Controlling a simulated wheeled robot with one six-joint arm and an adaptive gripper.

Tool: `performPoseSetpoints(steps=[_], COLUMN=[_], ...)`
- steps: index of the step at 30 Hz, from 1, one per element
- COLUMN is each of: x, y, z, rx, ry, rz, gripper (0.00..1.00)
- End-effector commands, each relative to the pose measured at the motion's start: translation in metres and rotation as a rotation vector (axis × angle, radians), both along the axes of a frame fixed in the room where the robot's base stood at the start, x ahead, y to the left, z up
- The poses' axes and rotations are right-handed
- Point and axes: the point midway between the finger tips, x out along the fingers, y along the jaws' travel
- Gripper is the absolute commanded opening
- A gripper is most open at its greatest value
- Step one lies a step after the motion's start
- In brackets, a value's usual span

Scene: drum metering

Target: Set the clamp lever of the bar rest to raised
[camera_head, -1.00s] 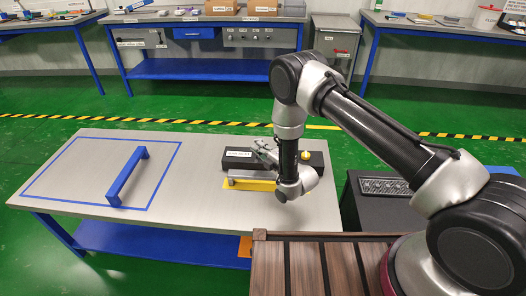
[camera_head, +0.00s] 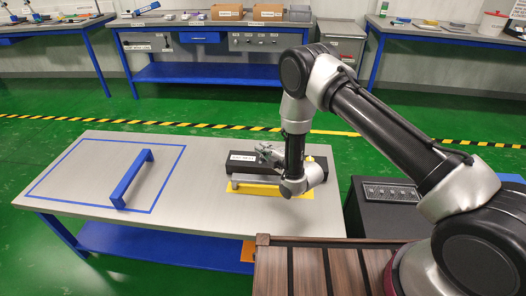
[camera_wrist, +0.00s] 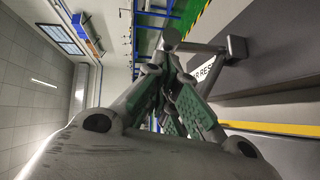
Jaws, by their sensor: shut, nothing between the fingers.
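The bar rest (camera_head: 240,168) is a dark block with a white label, on the right part of the grey table, above a yellow strip (camera_head: 270,190). A grey bar (camera_head: 252,185) lies along its front. My gripper (camera_head: 266,153) is just above the block, partly hidden by my wrist. In the wrist view my shut, empty fingers (camera_wrist: 171,60) point at a round grey knob (camera_wrist: 172,37). A grey lever arm (camera_wrist: 204,47) runs from it to a post (camera_wrist: 236,47) beside the dark labelled block. I cannot tell whether the fingertips touch the knob.
A blue handle (camera_head: 132,180) stands within a blue taped outline at the table's left. A yellow knob (camera_head: 310,159) shows behind my wrist. A dark cabinet (camera_head: 385,205) with buttons stands right of the table. The table middle is clear.

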Motion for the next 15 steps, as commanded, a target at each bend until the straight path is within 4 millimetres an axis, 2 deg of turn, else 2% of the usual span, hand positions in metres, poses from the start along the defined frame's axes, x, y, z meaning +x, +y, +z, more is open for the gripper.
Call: performPoseSetpoints(steps=[15], x=[0.039], y=[-0.003], z=[0.013], rx=[0.019], ry=[0.38], rz=[-0.003], gripper=[0.0])
